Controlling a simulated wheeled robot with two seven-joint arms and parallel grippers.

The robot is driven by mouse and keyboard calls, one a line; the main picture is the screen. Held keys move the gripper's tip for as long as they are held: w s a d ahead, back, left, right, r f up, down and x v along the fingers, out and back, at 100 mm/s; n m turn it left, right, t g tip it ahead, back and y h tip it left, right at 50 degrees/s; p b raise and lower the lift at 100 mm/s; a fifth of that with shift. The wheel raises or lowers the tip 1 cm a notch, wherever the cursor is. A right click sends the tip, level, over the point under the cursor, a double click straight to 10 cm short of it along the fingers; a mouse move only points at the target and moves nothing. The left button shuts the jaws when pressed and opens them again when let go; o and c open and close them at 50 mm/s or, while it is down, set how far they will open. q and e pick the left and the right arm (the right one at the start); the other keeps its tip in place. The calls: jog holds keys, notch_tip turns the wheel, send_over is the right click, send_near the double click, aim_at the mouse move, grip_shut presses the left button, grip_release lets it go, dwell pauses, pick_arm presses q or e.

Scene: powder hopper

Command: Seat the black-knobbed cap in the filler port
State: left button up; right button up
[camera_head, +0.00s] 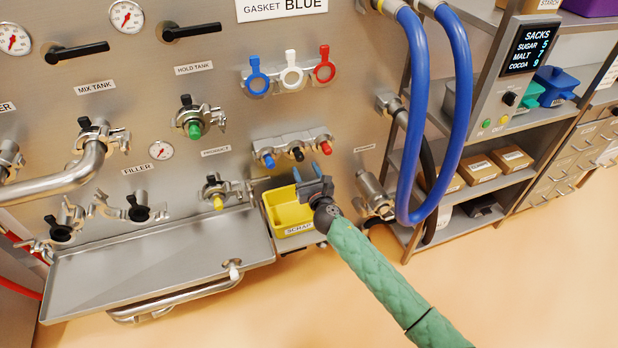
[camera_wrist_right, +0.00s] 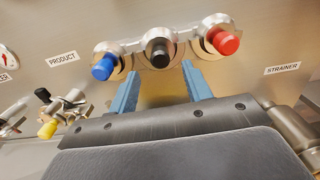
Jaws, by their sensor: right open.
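The black-knobbed cap (camera_head: 297,154) sits between a blue-knobbed and a red-knobbed cap on a steel rack on the panel. It also shows in the right wrist view (camera_wrist_right: 158,52). My right gripper (camera_head: 307,171) is open and empty, just below and in front of this rack. In the wrist view its two blue fingers (camera_wrist_right: 162,88) point at the rack, with the black knob beyond and between their tips, apart from them. The filler port (camera_head: 138,208), with a dark round face and a clamp, is on the panel's lower left under the FILLER label. My left gripper is not in view.
A yellow scrap bin (camera_head: 287,213) hangs just under my right gripper. A steel tray (camera_head: 160,258) runs below the filler port. The yellow-knobbed product fitting (camera_head: 217,198) stands between port and rack. Blue hoses (camera_head: 462,100) hang to the right.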

aim_at(301, 160)
jog(key=b+x, duration=0.1)
jog(key=x, duration=0.5)
jog(key=shift+w+a, duration=0.1)
jog(key=shift+w, duration=0.15)
jog(key=shift+w+a, duration=0.1)
jog(key=shift+w, duration=0.25)
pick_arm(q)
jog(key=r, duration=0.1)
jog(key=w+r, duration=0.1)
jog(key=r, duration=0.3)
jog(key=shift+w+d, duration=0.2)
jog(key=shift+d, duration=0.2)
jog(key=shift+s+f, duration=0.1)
pick_arm(e)
jog(key=shift+c, duration=0.4)
jog(key=c, duration=0.6)
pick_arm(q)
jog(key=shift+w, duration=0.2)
pick_arm(e)
jog(key=shift+r, duration=0.1)
jog(key=shift+c, duration=0.2)
